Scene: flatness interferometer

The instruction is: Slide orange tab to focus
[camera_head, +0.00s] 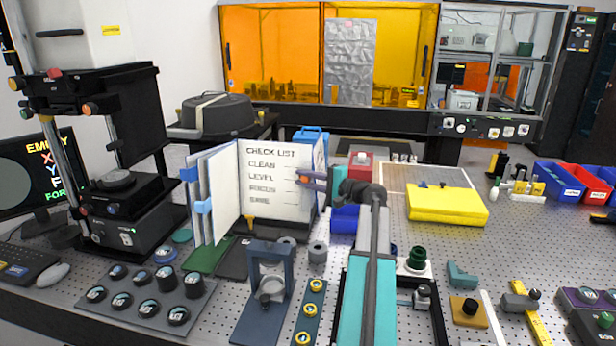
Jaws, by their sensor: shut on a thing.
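The checklist board (263,205) stands upright in an open binder on the perforated bench. It lists CLEAN, LEVEL, FOCUS and a last, less clear word, each with a short line to its right. My gripper (302,178) reaches in from the right at the board's right edge. It is shut on the small orange tab (304,175), level with the LEVEL row and above the FOCUS row. The fingers hide most of the tab.
A yellow block (446,205) lies right of my arm. A blue stand (269,284) and a tray of dark round parts (145,300) are in front of the binder. Blue and red bins (556,180) stand at far right.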

